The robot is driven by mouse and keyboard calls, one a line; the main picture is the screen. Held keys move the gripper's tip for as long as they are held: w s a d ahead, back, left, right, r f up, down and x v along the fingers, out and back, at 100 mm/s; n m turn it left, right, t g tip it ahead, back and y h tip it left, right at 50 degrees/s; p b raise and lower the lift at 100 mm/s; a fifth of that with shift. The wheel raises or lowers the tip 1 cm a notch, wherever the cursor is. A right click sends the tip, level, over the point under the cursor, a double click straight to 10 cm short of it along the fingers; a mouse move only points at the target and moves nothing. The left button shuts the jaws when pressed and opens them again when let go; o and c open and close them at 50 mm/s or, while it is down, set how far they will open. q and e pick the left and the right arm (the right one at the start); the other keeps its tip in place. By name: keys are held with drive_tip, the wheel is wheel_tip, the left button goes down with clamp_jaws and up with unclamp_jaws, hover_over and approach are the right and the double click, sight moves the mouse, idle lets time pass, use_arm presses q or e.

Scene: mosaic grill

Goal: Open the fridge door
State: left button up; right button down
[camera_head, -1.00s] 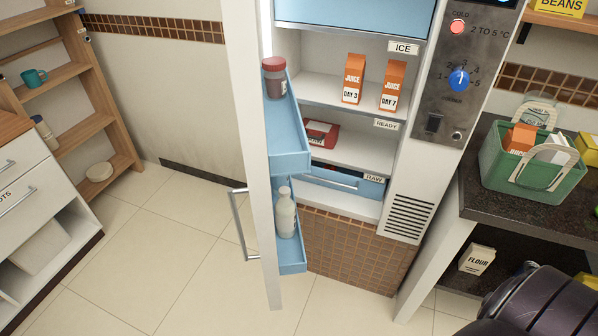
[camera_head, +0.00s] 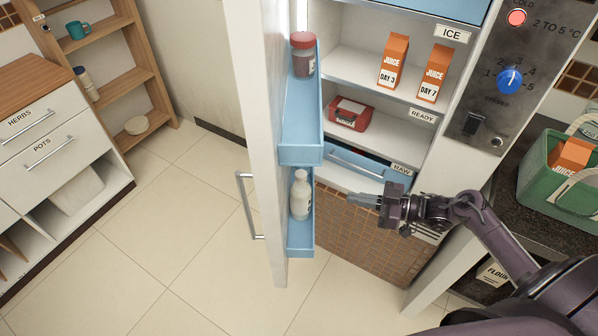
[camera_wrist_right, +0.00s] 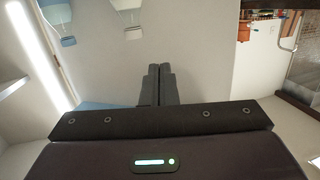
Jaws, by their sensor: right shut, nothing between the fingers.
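The fridge door (camera_head: 262,150) stands open at the left of the fridge, its inner side with blue shelves (camera_head: 300,153) facing right. Its metal handle (camera_head: 248,207) is on the outer side, to the left. The fridge interior (camera_head: 365,62) shows to the right of the door. My right gripper (camera_head: 365,201) is in front of the fridge's lower part, right of the door's lower shelf, pointing left. In the right wrist view its fingers (camera_wrist_right: 158,86) are together with nothing between them. A pale surface fills much of that view beyond them. My left gripper is out of view.
Juice cartons (camera_head: 393,60) and a red box (camera_head: 349,114) stand inside the fridge. The door shelves hold a jar (camera_head: 303,55) and a white bottle (camera_head: 301,195). A counter with a green basket (camera_head: 545,178) is at the right. Floor (camera_head: 190,235) left of the door is clear.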

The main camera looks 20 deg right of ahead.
wheel_tip(320, 180, up, 12)
drive_tip(key=s+a+n+g+y, duration=0.3)
drive_tip(key=n+y, duration=0.1)
drive_tip(key=p, duration=0.6)
approach(281, 179)
drive_tip(key=a, duration=0.2)
drive_tip(key=w+a+r, duration=0.1)
drive_tip(key=a, duration=0.1)
drive_tip(key=a+r, duration=0.1)
drive_tip(key=a, duration=0.1)
drive_tip(key=shift+w, duration=0.4)
drive_tip(key=shift+w+a+f, duration=0.1)
drive_tip(key=shift+a+f, duration=0.1)
drive_tip(key=shift+a, duration=0.15)
